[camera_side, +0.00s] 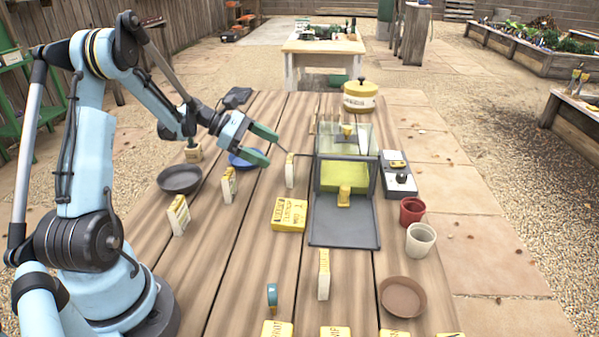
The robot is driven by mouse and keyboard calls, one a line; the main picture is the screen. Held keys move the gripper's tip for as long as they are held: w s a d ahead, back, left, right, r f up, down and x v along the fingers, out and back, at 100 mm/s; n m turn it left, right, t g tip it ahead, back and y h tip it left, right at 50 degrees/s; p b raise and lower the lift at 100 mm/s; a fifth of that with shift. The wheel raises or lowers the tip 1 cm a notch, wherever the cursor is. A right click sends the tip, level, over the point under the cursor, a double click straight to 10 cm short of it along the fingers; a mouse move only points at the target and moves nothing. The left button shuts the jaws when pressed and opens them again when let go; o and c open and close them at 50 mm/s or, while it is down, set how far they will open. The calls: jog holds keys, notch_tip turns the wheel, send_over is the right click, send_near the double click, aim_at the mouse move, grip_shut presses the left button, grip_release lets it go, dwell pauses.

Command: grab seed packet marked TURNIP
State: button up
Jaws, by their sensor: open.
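My gripper (268,145) has green fingertips, is open and empty, and points right above the blue dish. A thin white and yellow seed packet (290,171) stands upright just right of and below the fingertips, apart from them in the picture. Similar upright packets stand at the left (229,185), further left (179,216) and near the front (323,276). Several yellow-topped packets (335,332) are cut off by the bottom edge. The lettering is too small or steeply angled to tell which packet is marked TURNIP.
A clear-sided case (345,233) with a grey base stands right of the nearest packet. A yellow lettered block (289,214) lies below it. A dark bowl (180,179), blue dish (246,158), red pot (412,210), white pot (420,239) and brown saucer (402,297) also occupy the table.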

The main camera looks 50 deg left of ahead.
aim_at(290, 170)
jog(key=a, duration=0.1)
jog(key=a+f+n, duration=0.1)
jog(key=s+a+n+t, duration=0.1)
jog(key=shift+s+f+h, duration=0.1)
jog(key=shift+f+h, duration=0.25)
jog(key=shift+h, duration=0.05)
jog(key=x, duration=0.6)
jog(key=shift+w+d+f, duration=0.15)
jog(key=shift+w+f, duration=0.05)
jog(key=shift+w, duration=0.1)
jog(key=shift+x, duration=2.6)
jog(key=shift+s+d, duration=0.15)
jog(key=c, duration=1)
